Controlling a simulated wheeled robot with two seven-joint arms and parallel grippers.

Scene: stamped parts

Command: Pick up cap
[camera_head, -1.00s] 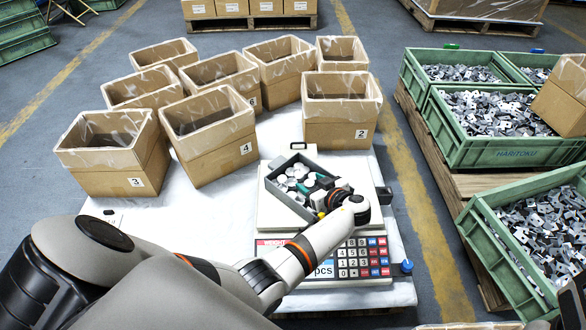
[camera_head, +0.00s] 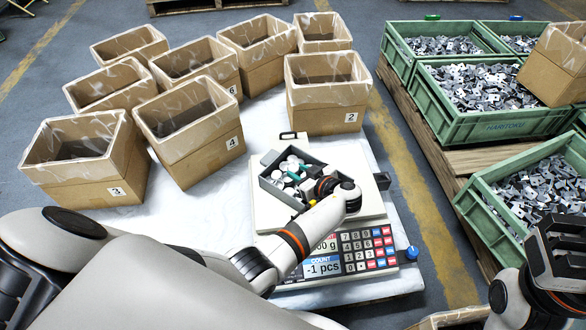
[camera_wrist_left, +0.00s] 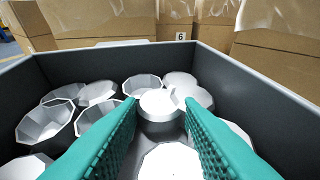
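Several white and grey caps (camera_head: 287,166) lie in a dark grey bin (camera_head: 264,184) on the counting scale (camera_head: 262,213). In the left wrist view, one cap (camera_wrist_left: 160,105) sits between the teal fingers of my left gripper (camera_wrist_left: 160,112), which close on its two sides. Other caps (camera_wrist_left: 45,122) lie around and below it inside the bin walls. In the head view my left gripper (camera_head: 298,183) reaches into the bin, its fingers partly hidden by the wrist. My right gripper (camera_head: 560,240) is at the right edge, away from the caps; its finger gap is unclear.
The scale display (camera_head: 323,266) reads -1 pcs. Several numbered cardboard boxes (camera_head: 325,108) stand behind and left of the scale on the white surface (camera_head: 210,219). Green crates (camera_head: 482,127) of metal parts stand to the right, beyond a floor gap.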

